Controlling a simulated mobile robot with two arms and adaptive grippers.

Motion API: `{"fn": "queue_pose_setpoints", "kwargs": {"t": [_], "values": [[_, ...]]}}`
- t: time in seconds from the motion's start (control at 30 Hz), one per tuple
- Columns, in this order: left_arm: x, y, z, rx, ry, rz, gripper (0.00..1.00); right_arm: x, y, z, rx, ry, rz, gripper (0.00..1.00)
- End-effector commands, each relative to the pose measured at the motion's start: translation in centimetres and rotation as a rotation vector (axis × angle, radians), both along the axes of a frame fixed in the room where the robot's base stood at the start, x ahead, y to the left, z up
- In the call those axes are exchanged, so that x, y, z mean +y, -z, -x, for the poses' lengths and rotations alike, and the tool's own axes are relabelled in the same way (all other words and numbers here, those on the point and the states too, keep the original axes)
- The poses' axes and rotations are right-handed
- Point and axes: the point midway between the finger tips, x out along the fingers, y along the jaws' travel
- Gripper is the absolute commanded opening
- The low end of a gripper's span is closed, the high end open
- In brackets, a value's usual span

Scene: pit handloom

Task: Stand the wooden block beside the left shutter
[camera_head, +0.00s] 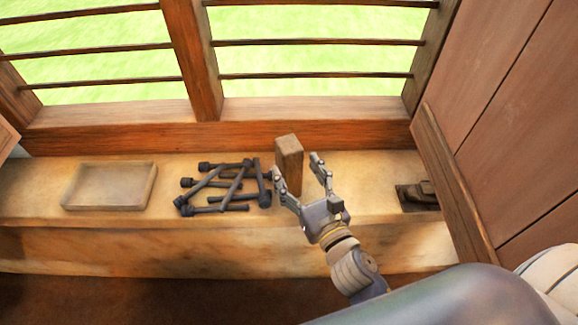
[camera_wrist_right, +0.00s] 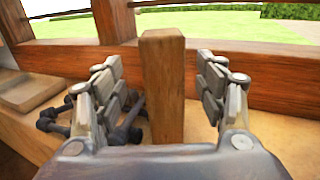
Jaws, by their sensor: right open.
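The wooden block (camera_head: 289,163) stands upright on the stone sill, in front of the window frame. It also stands upright in the middle of the right wrist view (camera_wrist_right: 163,85). My right gripper (camera_head: 297,180) is open, with its fingers pointing at the block. In the right wrist view the fingers (camera_wrist_right: 163,85) lie to either side of the block, with gaps visible. A wooden shutter panel (camera_head: 505,110) stands at the right of the head view. At the far left edge only a small piece of pale wood (camera_head: 6,138) shows, possibly the left shutter. My left gripper is not in view.
A pile of dark bolt-like pieces (camera_head: 225,188) lies just left of the block. A shallow empty tray (camera_head: 108,186) sits farther left on the sill (camera_head: 30,195). A dark metal piece (camera_head: 418,196) lies at the right. Window bars (camera_head: 310,76) cross behind.

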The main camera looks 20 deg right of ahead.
Motion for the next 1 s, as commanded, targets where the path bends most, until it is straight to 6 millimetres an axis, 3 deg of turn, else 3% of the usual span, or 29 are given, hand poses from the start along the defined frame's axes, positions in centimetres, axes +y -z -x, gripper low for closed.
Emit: {"fn": "queue_pose_setpoints", "kwargs": {"t": [0.23, 0.53, 0.87, 0.9, 1.0], "values": [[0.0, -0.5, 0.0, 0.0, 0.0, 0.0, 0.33, 0.1, -0.1, -1.4, 0.0, 0.0, -0.001, 0.65], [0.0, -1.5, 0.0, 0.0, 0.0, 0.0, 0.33, 0.2, -0.1, -5.2, -0.001, 0.0, -0.001, 0.65], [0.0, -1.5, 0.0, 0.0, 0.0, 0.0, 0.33, 0.3, 0.0, -5.9, 0.001, 0.0, -0.001, 0.65], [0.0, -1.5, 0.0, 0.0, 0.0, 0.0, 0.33, 0.3, 0.0, -5.9, 0.001, 0.0, -0.001, 0.63], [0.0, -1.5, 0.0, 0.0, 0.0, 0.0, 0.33, 0.3, 0.0, -5.9, 0.001, 0.0, -0.001, 0.4]]}}
